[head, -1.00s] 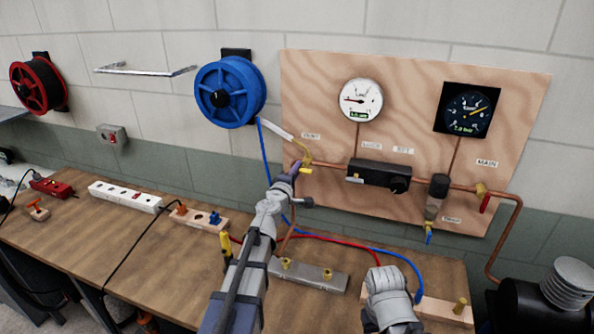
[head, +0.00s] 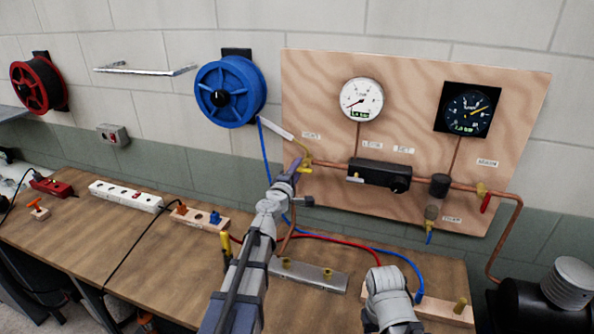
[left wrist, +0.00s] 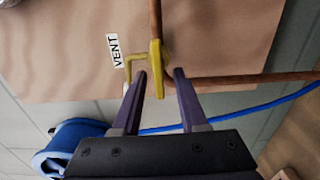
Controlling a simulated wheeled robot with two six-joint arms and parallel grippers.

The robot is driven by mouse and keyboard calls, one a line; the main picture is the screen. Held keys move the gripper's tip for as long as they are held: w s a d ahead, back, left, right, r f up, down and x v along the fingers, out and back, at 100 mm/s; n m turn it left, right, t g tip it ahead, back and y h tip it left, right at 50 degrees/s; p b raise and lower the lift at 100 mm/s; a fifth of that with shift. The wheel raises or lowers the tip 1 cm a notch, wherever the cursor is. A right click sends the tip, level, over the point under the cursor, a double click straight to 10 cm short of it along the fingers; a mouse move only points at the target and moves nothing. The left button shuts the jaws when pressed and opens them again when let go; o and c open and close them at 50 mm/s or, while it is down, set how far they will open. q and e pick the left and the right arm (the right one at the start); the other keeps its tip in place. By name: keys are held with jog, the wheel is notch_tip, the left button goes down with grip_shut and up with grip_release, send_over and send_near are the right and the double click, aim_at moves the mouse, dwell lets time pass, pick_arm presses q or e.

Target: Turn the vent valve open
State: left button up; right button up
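The vent valve has a yellow lever (left wrist: 156,70), seen in the left wrist view beside the VENT label (left wrist: 116,50). The lever lies roughly in line with the copper pipe that comes in from the top of that view. My left gripper (left wrist: 160,75) is open, its two purple fingers on either side of the lever's end, with the left finger closer. In the head view my left gripper (head: 294,168) is at the board's left edge and partly hides the valve. Whether a finger touches the lever I cannot tell. My right gripper is not visible; only its arm shows.
The wooden board (head: 410,220) carries a line gauge (head: 361,99), a dark main gauge (head: 467,110), a black regulator (head: 380,173) and a red main handle (head: 485,204). A blue hose reel (head: 230,93) hangs left. A metal manifold (head: 308,275) and hoses lie on the bench.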

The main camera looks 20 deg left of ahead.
pick_arm(q)
jog(key=s, duration=0.7)
jog(key=shift+s+a, duration=0.15)
jog(key=shift+s, duration=0.2)
jog(key=s+d+f+m+g+h, duration=0.25)
jog(key=d+f+m, duration=0.2)
jog(key=d, duration=0.35)
jog(key=s+d+f+m+g+h, duration=0.25)
jog(key=s+d+m+g, duration=0.2)
jog(key=d, duration=0.25)
jog(key=s+d+f+m+g+h, duration=0.2)
jog(key=d+f+m, duration=0.25)
jog(key=d, duration=0.35)
jog(key=s+d+f+m+g+y, duration=0.2)
jog(key=s+f+m+g, duration=0.3)
jog(key=s+f, duration=0.3)
jog(key=s+a+f+m+g+y, duration=0.1)
jog(key=s+a+g+y, duration=0.1)
jog(key=s, duration=0.3)
jog(key=s+a+f+m+g+y, duration=0.1)
jog(key=s+a+m+g+y, duration=0.1)
jog(key=s+a+y, duration=0.2)
jog(key=shift+s+f+y, duration=0.15)
jog(key=shift+s+y, duration=0.35)
jog(key=shift+s, duration=0.4)
